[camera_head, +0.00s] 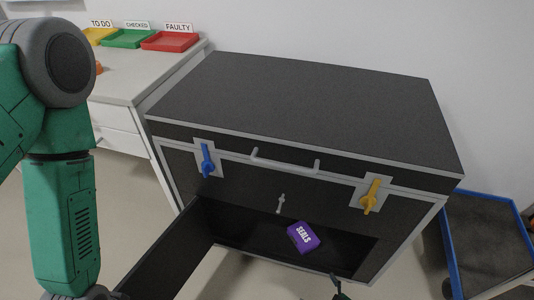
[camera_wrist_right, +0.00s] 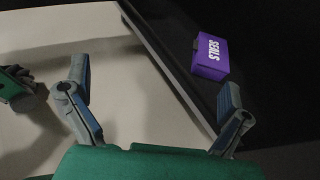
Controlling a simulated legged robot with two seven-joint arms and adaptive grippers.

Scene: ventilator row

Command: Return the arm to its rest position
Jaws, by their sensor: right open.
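My right gripper (camera_wrist_right: 155,77) is open in the right wrist view, with nothing between its fingers. Only a small dark tip of it seems to show at the bottom edge of the head view. A purple box marked SEALS (camera_head: 303,237) lies in the open lower part of a black case (camera_head: 300,105). The box also shows in the right wrist view (camera_wrist_right: 210,58), beyond the right fingertip and apart from it. My green left arm hangs down the left side of the head view; its gripper is below the picture.
The case has a blue latch (camera_head: 207,160), a yellow latch (camera_head: 369,197) and a grey handle (camera_head: 285,162). A black panel (camera_head: 165,255) juts out from its lower left. A pale bench (camera_head: 135,75) with yellow, green and red trays stands behind left. A blue-edged cart (camera_head: 490,240) stands right.

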